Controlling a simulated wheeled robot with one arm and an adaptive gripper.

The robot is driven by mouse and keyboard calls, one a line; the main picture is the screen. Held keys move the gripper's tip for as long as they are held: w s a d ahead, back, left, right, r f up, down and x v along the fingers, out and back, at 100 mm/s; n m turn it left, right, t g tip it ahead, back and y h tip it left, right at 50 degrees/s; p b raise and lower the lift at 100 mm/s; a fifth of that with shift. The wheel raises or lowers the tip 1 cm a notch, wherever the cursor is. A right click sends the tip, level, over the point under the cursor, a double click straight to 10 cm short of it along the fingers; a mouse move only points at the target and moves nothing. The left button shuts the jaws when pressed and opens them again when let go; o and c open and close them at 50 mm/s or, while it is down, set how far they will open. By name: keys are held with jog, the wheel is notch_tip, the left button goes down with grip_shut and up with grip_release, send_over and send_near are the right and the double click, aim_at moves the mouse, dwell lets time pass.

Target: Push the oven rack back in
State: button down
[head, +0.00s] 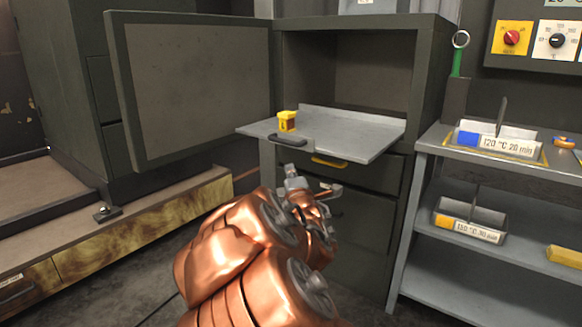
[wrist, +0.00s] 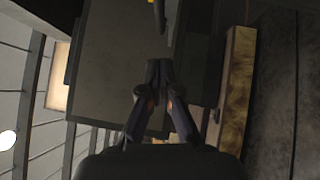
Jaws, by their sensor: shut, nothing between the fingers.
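The oven rack (head: 350,138) is a grey metal tray slid out of the open dark oven (head: 365,72). Its front hangs beyond the opening, and its rear end is at the oven mouth. A dark handle (head: 287,140) sits on its front edge. A small yellow item (head: 287,121) stands on the rack near that handle. My gripper (head: 291,172) is just in front of and below the rack's front edge, apart from the handle. In the wrist view its fingers (wrist: 160,66) are together and empty, with a dark handle (wrist: 158,14) beyond the tips.
The oven door (head: 200,88) stands wide open to the left. Drawers, one with a yellow handle (head: 330,161), lie below the rack. A grey shelf unit (head: 480,155) with labelled holders (head: 500,142) stands at right. A low wooden-fronted bench (head: 150,227) is at left.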

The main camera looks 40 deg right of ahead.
aim_at(291, 145)
jog(key=shift+w+d+r+p, duration=0.15)
jog(key=shift+w+d+r, duration=0.15)
jog(key=shift+w+d, duration=1.05)
jog(key=shift+w+d+r+p, duration=0.1)
jog(key=shift+w+d+r, duration=0.15)
jog(key=shift+w+d, duration=1.1)
jog(key=shift+w+d+r+p, duration=0.15)
jog(key=shift+w+d+r, duration=0.15)
jog(key=shift+w+d, duration=1.05)
jog(key=shift+w+a, duration=0.25)
jog(key=shift+a, duration=0.05)
